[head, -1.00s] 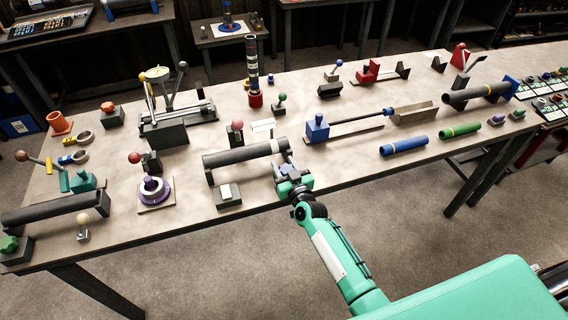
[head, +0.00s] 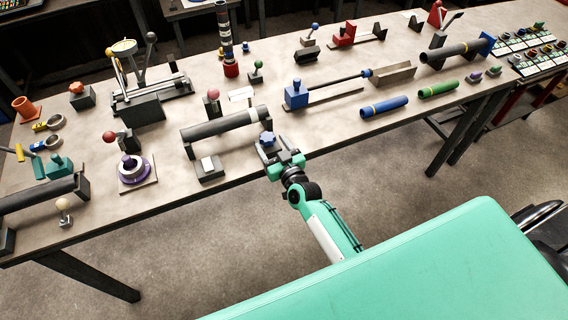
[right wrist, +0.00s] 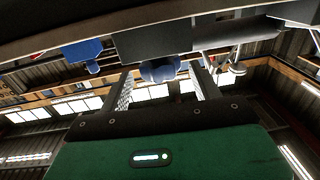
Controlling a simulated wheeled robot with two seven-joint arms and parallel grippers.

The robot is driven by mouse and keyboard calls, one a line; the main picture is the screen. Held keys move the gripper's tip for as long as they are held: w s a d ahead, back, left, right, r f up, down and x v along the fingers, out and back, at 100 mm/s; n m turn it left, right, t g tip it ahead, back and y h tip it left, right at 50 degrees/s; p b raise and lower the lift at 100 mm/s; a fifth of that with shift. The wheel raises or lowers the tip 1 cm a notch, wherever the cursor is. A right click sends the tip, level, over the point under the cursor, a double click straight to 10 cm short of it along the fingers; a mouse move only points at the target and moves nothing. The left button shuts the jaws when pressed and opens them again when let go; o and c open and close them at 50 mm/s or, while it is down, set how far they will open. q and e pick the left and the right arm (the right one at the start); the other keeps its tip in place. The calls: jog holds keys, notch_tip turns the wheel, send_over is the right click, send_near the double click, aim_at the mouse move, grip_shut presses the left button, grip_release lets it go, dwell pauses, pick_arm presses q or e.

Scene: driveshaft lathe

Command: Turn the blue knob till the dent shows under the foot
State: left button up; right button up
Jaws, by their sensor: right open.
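A blue star-shaped knob (head: 267,139) sits at the right end of a thick dark shaft (head: 215,129) held in a block stand. The shaft has a lighter section near its right end. In the head view my right gripper (head: 269,150) is at the knob, coming from the front table edge. In the right wrist view the blue knob (right wrist: 160,69) lies between the tips of my open fingers (right wrist: 161,88), with a gap visible on each side. I cannot make out the dent or the foot for certain. My left gripper is not in view.
A small block with a white top (head: 208,166) stands in front of the shaft. A blue block with a long rod (head: 297,93) is to the right. A dial gauge stand (head: 140,108) is at the back left. The table front right of my gripper is clear.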

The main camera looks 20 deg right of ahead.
jog(key=s+b, duration=0.1)
jog(key=s, duration=0.7)
jog(key=shift+s+d, duration=0.15)
jog(key=shift+d, duration=0.3)
jog(key=shift+f, duration=0.1)
jog(key=s+f+g, duration=0.3)
jog(key=s+f, duration=0.1)
jog(key=f, duration=0.7)
jog(key=s+f+g, duration=0.2)
jog(key=s+f, duration=0.3)
jog(key=f, duration=0.6)
jog(key=s+f+g, duration=0.3)
jog(key=s+f, duration=0.1)
jog(key=f, duration=0.7)
jog(key=s+d+f+g, duration=0.2)
jog(key=s+f, duration=0.4)
jog(key=s, duration=0.5)
jog(key=s+d+f+g+h, duration=0.1)
jog(key=s+d+f+g, duration=0.1)
jog(key=s+f+g, duration=0.2)
jog(key=s+d+f+n+g, duration=0.1)
jog(key=s+f+g, duration=0.2)
jog(key=s+f, duration=0.6)
jog(key=s, duration=0.9)
jog(key=shift+s+d+f+h, duration=0.3)
jog(key=shift+s+d+h, duration=0.05)
jog(key=shift+d+h, duration=0.05)
